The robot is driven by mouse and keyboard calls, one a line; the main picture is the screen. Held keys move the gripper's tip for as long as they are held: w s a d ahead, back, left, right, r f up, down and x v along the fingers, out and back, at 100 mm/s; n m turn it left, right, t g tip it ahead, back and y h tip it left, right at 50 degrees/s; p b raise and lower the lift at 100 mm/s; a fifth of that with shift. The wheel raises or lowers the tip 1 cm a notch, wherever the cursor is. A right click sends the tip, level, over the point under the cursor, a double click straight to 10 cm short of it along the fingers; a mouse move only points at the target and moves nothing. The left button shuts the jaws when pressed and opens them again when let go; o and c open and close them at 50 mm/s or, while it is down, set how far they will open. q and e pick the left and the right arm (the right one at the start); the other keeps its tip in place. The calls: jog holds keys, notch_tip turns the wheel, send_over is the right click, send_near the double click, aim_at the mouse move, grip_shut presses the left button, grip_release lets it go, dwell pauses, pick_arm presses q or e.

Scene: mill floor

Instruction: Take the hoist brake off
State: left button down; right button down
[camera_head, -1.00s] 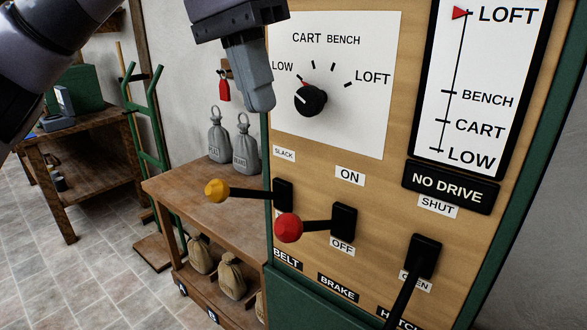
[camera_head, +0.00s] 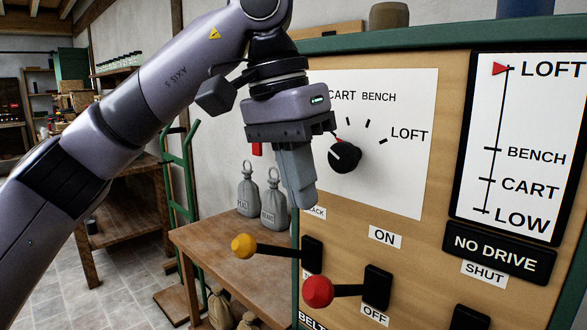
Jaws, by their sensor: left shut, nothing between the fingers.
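The red-knobbed lever (camera_head: 318,291) stands out to the left from its black slot (camera_head: 377,288) on the wooden panel (camera_head: 432,130). ON shows above this slot and OFF below it. A yellow-knobbed lever (camera_head: 243,246) stands out further left, from its own slot (camera_head: 312,254). My left gripper (camera_head: 300,203) points down, shut and empty, in front of the panel's left part. Its tips show above the two knobs, apart from both. It covers part of the white dial plate. My right gripper is not in view.
The dial (camera_head: 344,155) is just right of my gripper. The red pointer (camera_head: 500,69) is at LOFT, above a NO DRIVE sign (camera_head: 499,253). Grey sacks (camera_head: 272,203) stand on a wooden bench (camera_head: 225,246) behind. A third slot (camera_head: 471,318) is partly cut off.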

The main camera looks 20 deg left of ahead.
pick_arm(q)
jog(key=shift+s+d+f, duration=0.3)
jog(key=shift+f, duration=0.85)
jog(key=shift+s+d+f, duration=0.25)
jog(key=shift+d+f, duration=0.1)
jog(key=shift+f, duration=0.85)
jog(key=shift+s+d+f, duration=0.3)
jog(key=shift+f, duration=0.85)
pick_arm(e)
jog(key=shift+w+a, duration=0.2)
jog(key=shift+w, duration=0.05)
pick_arm(q)
jog(key=shift+b, duration=0.3)
